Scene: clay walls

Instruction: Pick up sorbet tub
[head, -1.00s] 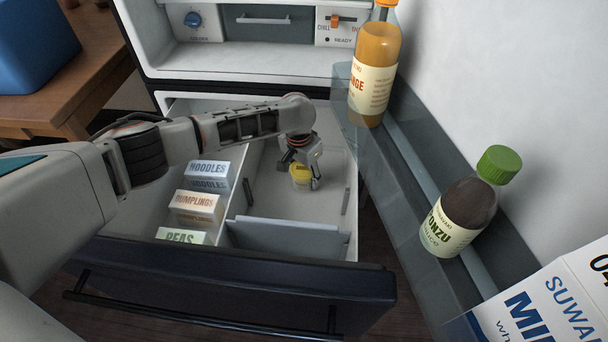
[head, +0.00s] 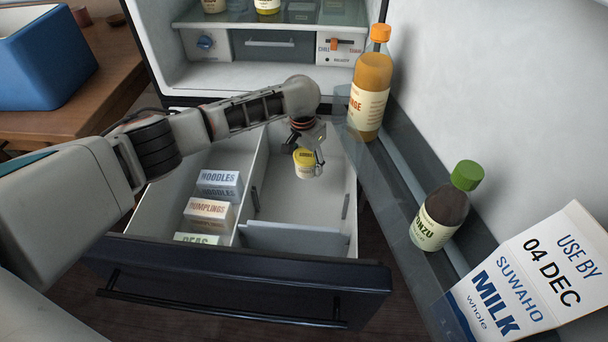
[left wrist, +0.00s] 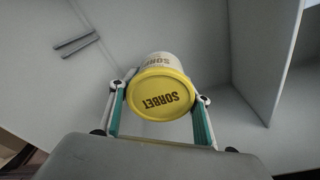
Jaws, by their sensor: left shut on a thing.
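The sorbet tub (head: 305,164) is a small white tub with a yellow lid, over the right compartment of the open freezer drawer (head: 300,202). My left gripper (head: 308,158) is shut on it from above, and the tub appears clear of the drawer floor. In the left wrist view the tub's yellow lid (left wrist: 160,94), lettered SORBET, sits between the two fingers (left wrist: 160,104). My right gripper is in neither view.
The left compartment holds boxes of noodles (head: 219,184), dumplings (head: 208,213) and peas (head: 197,239). A low divider (head: 295,238) crosses the drawer. The open fridge door at right carries an orange bottle (head: 369,90), a ponzu bottle (head: 440,208) and a milk carton (head: 525,275).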

